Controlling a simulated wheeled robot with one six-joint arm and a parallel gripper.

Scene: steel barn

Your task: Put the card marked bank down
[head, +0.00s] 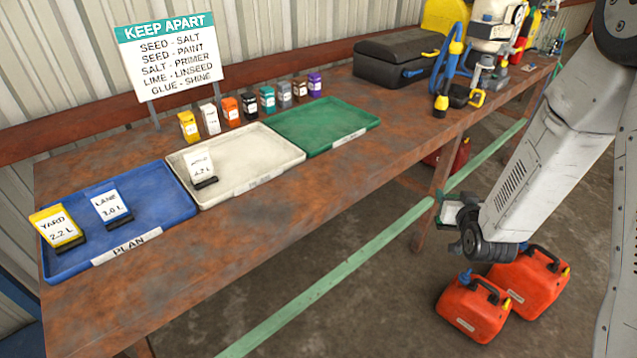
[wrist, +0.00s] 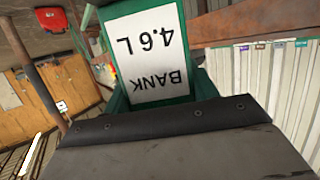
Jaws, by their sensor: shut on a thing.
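The card marked BANK 4.6 L (wrist: 150,50) has a white face with a green border and shows upside down in the wrist view. My gripper (head: 458,212) is shut on it, in front of the table and above the red fuel cans in the head view. The dark jaw covers the card's near edge in the wrist view. On the table, the blue tray (head: 160,197) labelled PLAN holds the yellow YARD 2.2 L card (head: 57,227) and the blue LANE 3.0 L card (head: 112,206). The white tray (head: 260,152) holds one white card (head: 200,166). The green tray (head: 325,121) is empty.
A black case (head: 397,62) and tools are farther right. Red fuel cans (head: 474,307) stand on the floor. A green rail (head: 340,282) runs below the table's front.

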